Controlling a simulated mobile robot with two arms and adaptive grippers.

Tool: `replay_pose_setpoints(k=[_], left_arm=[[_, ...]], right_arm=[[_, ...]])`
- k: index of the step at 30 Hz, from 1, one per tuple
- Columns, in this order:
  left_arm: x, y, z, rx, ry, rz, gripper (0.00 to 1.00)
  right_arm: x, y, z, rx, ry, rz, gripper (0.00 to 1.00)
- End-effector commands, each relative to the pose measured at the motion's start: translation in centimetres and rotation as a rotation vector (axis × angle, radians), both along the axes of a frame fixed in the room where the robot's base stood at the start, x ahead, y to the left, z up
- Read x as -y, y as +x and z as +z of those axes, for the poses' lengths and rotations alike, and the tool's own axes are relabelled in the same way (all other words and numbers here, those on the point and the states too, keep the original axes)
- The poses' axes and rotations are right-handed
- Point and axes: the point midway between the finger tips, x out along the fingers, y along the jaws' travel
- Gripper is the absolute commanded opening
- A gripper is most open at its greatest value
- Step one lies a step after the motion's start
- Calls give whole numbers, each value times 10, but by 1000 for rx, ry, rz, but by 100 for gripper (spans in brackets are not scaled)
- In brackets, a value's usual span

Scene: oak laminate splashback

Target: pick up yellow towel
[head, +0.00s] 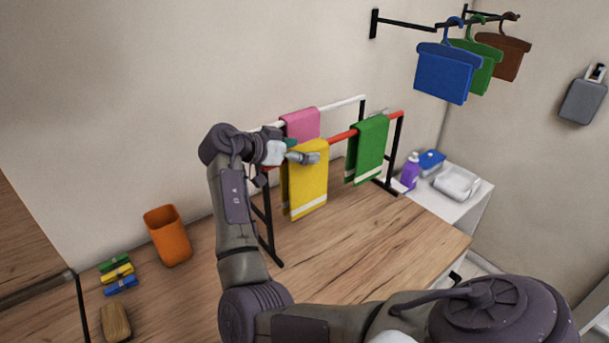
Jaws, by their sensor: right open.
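The yellow towel (308,185) hangs over the red front bar of a drying rack, with a pale stripe near its lower edge. My right gripper (308,158) is open at the upper part of the towel, in front of it in the picture. I cannot tell whether the fingers touch the cloth or straddle its edge. My right arm hides the left end of the rack. My left gripper is not in view.
A pink towel (301,124) hangs on the white rear bar and a green towel (368,150) on the red bar (342,136) to the right. An orange cup (168,236) stands left of my arm. The wooden counter (385,243) is clear in front of the rack.

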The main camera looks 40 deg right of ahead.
Motion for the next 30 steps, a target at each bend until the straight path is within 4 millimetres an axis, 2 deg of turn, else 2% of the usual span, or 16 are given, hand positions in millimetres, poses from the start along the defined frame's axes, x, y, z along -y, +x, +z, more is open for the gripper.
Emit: replay_pose_setpoints(k=[2, 16, 17, 30], left_arm=[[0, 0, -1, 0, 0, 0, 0], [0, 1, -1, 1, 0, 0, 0], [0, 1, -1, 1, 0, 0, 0], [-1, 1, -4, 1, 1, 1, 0]], right_arm=[[0, 0, 0, 0, 0, 0, 79], [-1, 0, 0, 0, 1, 0, 2], [-1, 0, 0, 0, 1, 0, 0], [0, 0, 7, 3, -1, -1, 0]])
